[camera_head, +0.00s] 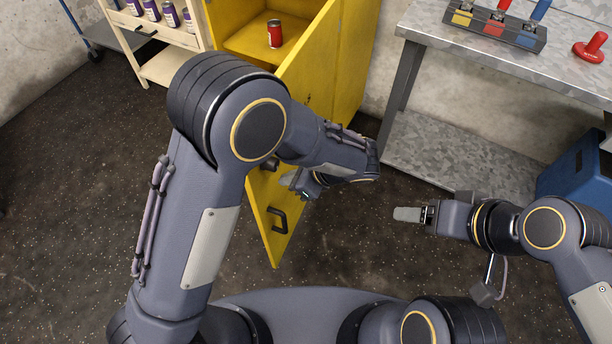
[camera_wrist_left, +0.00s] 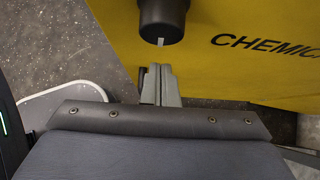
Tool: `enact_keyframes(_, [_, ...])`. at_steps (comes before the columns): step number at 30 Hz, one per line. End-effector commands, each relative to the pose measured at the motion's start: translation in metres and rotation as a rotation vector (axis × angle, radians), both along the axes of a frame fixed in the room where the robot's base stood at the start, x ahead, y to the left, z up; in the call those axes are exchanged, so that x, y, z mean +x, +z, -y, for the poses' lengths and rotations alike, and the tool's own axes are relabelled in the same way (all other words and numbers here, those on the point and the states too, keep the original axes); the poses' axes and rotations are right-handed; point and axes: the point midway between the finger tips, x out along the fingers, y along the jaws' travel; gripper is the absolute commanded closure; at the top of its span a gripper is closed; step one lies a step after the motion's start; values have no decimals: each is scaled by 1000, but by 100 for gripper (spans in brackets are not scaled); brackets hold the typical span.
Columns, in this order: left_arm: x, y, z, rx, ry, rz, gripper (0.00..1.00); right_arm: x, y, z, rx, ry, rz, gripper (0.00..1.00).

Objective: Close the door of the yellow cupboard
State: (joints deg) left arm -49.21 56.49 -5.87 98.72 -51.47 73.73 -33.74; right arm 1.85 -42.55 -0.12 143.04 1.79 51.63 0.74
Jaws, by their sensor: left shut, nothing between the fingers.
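The yellow cupboard (camera_head: 357,75) stands at the back with its front open. Its door (camera_head: 262,200) stands swung out toward me, with a black handle (camera_head: 279,219) low on the visible face. The door also fills much of the left wrist view (camera_wrist_left: 240,75), with the lettering "CHEMIC" cut off by the frame. My left arm crosses in front of the door and hides its middle. My left gripper (camera_head: 289,180) is shut and empty, close to the door's face; I cannot tell if it touches. Its fingers show in the wrist view (camera_wrist_left: 162,85). My right gripper (camera_head: 410,214) is right of the door, apart from it.
A red can (camera_head: 275,33) stands on the cupboard's shelf. A cream cart (camera_head: 165,65) with several cans is at the left. A grey workbench (camera_head: 460,140) with tools and a red object (camera_head: 590,48) is at the right. A blue bin (camera_head: 577,180) stands near it. The speckled floor at left is clear.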

Motion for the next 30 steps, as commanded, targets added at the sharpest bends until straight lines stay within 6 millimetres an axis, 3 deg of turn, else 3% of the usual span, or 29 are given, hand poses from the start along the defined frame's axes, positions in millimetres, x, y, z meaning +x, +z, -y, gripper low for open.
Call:
enact_keyframes(6, [9,1,-21,-1,1,0,100,0,0,0,0,0,0,25])
enact_keyframes(23, [13,2,-31,-1,-8,1,100,0,-1,0,0,0,0,25])
enact_keyframes(26, [17,2,-44,0,-29,1,100,0,-2,0,0,0,0,25])
enact_keyframes(30, [29,1,-74,0,-86,1,100,0,-5,0,0,0,0,25])
